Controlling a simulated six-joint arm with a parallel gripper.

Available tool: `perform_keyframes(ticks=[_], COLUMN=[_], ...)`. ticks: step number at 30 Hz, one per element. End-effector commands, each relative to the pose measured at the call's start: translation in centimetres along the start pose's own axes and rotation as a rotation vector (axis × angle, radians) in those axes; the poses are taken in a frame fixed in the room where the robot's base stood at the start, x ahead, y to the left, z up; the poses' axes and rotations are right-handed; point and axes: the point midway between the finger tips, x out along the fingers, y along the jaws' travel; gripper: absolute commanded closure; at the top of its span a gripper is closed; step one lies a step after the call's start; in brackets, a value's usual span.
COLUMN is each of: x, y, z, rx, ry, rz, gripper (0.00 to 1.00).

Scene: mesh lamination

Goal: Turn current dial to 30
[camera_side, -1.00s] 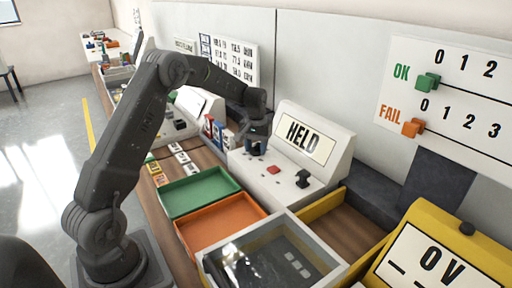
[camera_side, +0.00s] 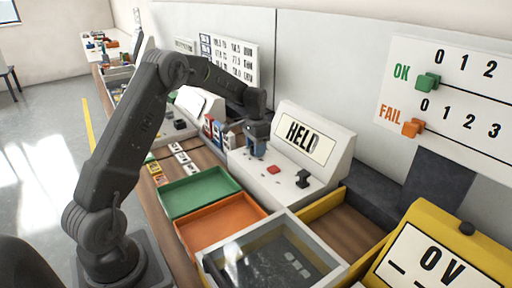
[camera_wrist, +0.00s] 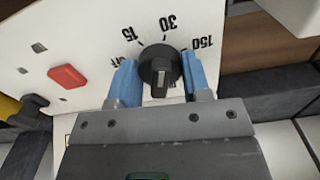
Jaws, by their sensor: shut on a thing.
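The current dial (camera_wrist: 160,66) is a round black knob on a white panel. In the wrist view the numbers 15, 30 and 150 and part of OFF show around its far side, upside down. A pale mark on the knob lies toward the gripper side. My gripper (camera_wrist: 160,76) has its blue fingers on both sides of the knob and is shut on it. In the side view my gripper (camera_side: 257,148) is down at the left end of the sloped console (camera_side: 237,162), hiding the dial.
A red button (camera_side: 273,170) and a black switch (camera_side: 302,179) sit on the console right of my gripper, below a sign reading HELD (camera_side: 306,139). Green (camera_side: 199,207) and orange (camera_side: 182,232) trays lie in front. Small upright red and blue items (camera_side: 214,130) stand left of the console.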

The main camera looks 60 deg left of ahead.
Motion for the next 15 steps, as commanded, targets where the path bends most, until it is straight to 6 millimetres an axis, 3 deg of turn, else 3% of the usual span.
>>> perform_keyframes(ticks=[15], x=[-0.07], y=[-0.02], z=[-0.04], rx=[0.08], ry=[0.002], rz=[-0.001], gripper=[0.8])
